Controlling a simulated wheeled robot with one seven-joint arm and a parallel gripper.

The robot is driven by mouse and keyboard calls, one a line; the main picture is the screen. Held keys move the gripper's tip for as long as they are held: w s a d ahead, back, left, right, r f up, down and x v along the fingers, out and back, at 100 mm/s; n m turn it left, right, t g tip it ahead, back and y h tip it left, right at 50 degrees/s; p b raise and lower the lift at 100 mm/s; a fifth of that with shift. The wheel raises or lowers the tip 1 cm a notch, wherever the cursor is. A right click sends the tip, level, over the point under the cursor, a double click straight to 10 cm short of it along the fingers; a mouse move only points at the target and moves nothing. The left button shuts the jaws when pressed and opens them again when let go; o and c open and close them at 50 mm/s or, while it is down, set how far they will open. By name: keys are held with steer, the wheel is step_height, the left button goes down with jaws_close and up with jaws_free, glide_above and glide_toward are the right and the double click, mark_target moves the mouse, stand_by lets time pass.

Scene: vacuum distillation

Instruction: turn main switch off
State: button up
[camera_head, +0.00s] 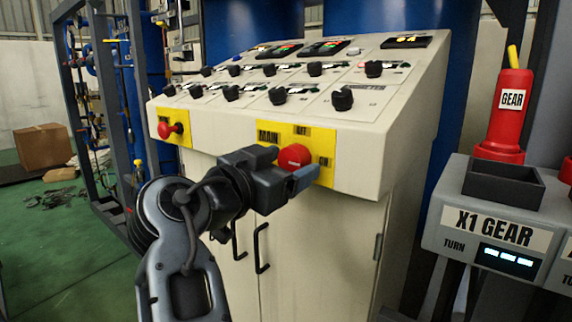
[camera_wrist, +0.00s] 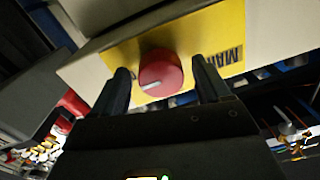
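The main switch is a round red knob (camera_head: 295,156) on a yellow label plate (camera_head: 325,143) on the front of the control console. The label reads MAIN, with OFF at the top and ON at the right. In the wrist view the red knob (camera_wrist: 160,72) shows a pale pointer mark toward its lower left edge. My gripper (camera_head: 291,172) is at the knob, with its fingers apart. In the wrist view my gripper (camera_wrist: 162,82) has one finger on each side of the knob, with a visible gap to each. My gripper partly hides the knob and label in the head view.
A second red button (camera_head: 171,130) on a yellow plate is at the console's left. Several black knobs (camera_head: 277,96) cover the sloped panel above. A box labelled X1 GEAR (camera_head: 495,230) and a red GEAR bottle (camera_head: 507,110) stand at the right. Cabinet doors (camera_head: 310,240) are below.

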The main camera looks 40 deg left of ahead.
steer(key=c, duration=1)
steer(key=shift+o, duration=0.2)
steer(key=shift+n, duration=0.4)
steer(key=n+p, duration=0.1)
steer(key=n, duration=0.1)
steer(key=n+p, duration=0.1)
steer(key=shift+r+n+p, duration=0.2)
steer(key=shift+n+p, duration=0.2)
steer(key=n+p, duration=0.3)
steer(key=n, duration=0.1)
steer(key=shift+n, duration=0.3)
steer(key=n+p, duration=0.4)
steer(key=n, duration=0.1)
steer(key=shift+d+r+h+p, duration=0.1)
steer(key=shift+h+p, duration=0.2)
steer(key=shift+n+p, duration=1.2)
steer(key=shift+n, duration=0.4)
steer(key=shift+f, duration=0.2)
